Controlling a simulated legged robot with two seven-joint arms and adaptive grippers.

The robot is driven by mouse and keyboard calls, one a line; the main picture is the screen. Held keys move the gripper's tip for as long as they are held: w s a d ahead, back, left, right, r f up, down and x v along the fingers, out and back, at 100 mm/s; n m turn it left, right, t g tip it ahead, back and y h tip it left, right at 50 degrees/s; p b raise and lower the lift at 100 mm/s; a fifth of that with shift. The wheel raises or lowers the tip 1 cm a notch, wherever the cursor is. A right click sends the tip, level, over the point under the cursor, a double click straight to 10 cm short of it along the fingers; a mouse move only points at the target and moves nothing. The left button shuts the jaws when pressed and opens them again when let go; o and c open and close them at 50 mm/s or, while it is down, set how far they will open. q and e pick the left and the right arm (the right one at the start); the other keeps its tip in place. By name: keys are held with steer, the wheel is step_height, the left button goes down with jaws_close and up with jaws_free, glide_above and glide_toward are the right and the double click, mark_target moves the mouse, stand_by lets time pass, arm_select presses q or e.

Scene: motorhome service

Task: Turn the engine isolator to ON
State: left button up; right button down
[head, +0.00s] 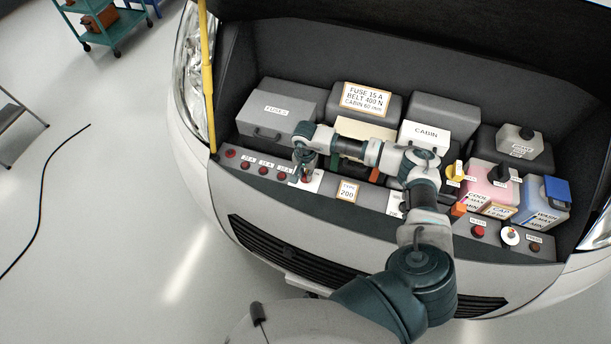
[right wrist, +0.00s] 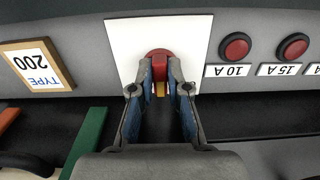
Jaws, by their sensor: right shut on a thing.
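The engine isolator is a red knob (right wrist: 159,58) on a white plate (right wrist: 190,34) on the front ledge of the engine bay. In the right wrist view the knob sits between my right gripper's fingertips (right wrist: 160,76), which are shut on it. A small yellow part shows below the red between the fingers. In the head view the right gripper (head: 306,172) reaches down onto the white plate (head: 318,181) and hides most of the knob. No ON or OFF marking is readable. My left gripper is not in view.
Red buttons (right wrist: 235,46) labelled 10 A and 15 A sit beside the plate. A TYPE 200 label (head: 348,191) is on the other side. A grey fuse box (head: 275,112) stands behind, a yellow prop rod (head: 207,80) at left. Coolant and wash tanks (head: 541,203) stand at right.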

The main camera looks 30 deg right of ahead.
steer(key=m+b, duration=0.1)
steer(key=m, duration=0.3)
steer(key=shift+w+m+b, duration=0.15)
steer(key=shift+m+b, duration=0.15)
steer(key=shift+b, duration=0.05)
steer(key=m+b, duration=0.1)
steer(key=m, duration=0.3)
steer(key=shift+w, duration=0.15)
steer(key=shift+r+m, duration=0.1)
steer(key=shift+m, duration=0.2)
steer(key=c, duration=1.1)
jaws_free()
steer(key=shift+c, duration=0.2)
step_height(320, 180, up, 12)
steer(key=shift+f, duration=0.2)
